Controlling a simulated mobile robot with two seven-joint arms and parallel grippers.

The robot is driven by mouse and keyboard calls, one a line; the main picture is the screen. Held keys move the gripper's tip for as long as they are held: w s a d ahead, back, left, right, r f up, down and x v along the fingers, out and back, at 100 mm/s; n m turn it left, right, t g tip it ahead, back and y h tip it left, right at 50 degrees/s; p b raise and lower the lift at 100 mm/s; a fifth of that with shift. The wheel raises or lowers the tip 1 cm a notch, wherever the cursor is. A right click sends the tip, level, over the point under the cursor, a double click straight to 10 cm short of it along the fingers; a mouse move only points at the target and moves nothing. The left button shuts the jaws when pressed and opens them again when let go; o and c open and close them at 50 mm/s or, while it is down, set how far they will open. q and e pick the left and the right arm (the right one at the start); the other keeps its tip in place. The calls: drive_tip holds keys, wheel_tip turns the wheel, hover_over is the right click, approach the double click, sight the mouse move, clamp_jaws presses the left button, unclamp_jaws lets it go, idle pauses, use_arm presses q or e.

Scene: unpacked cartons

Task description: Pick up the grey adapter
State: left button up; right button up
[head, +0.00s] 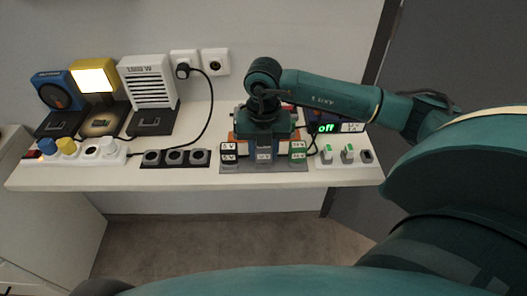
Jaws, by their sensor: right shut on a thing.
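The grey adapter (263,154) is a small block above the grey mat (285,166) on the white table, between a black-and-white block marked 5V (228,152) and a green one (298,150). My right gripper (263,145) points down with its fingers on both sides of the grey adapter and is shut on it. I cannot tell whether the adapter still touches the mat. The gripper body hides what lies behind it. My left gripper is out of view.
At left stand a blue device (56,93), a yellow lamp (95,78) and a white heater-like box (148,82). A white power strip (95,155), a black socket row (175,158) and a white strip (346,157) line the front. A cable (211,105) hangs from the wall socket.

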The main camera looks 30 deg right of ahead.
drive_tip(key=c, duration=0.4)
drive_tip(key=shift+r, duration=0.1)
drive_tip(key=shift+c, duration=0.2)
wheel_tip(320, 180, up, 10)
drive_tip(key=shift+f, duration=0.1)
